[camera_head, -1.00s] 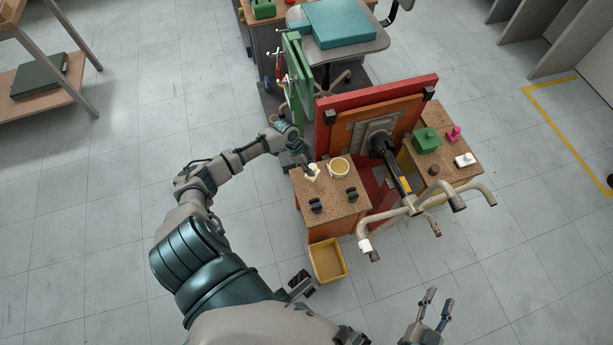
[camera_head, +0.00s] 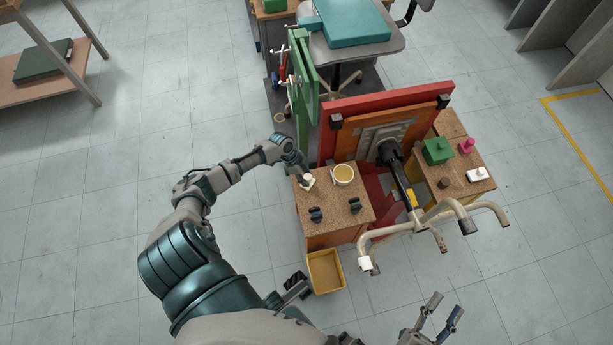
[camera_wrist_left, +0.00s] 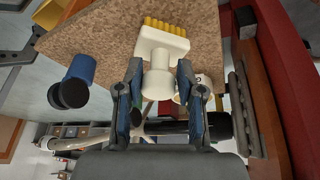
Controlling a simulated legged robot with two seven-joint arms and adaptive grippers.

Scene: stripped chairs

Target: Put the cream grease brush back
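The cream grease brush (camera_head: 308,182) lies on the brown top of the small cabinet (camera_head: 341,213), near its left edge. In the left wrist view the brush (camera_wrist_left: 165,40) shows a cream head, yellow bristles pointing away and a round handle. My left gripper (camera_wrist_left: 159,68) is open, with one finger on each side of the handle and a small gap showing. In the head view my left gripper (camera_head: 303,174) is at the brush. A cream pot (camera_head: 343,174) stands just right of the brush. My right gripper (camera_head: 444,311) is open and empty above the floor at lower right.
The red-orange panel (camera_head: 382,112) and upturned chair base (camera_head: 440,216) stand close on the right. A yellow bin (camera_head: 325,270) is on the floor in front. Floor to the left is free.

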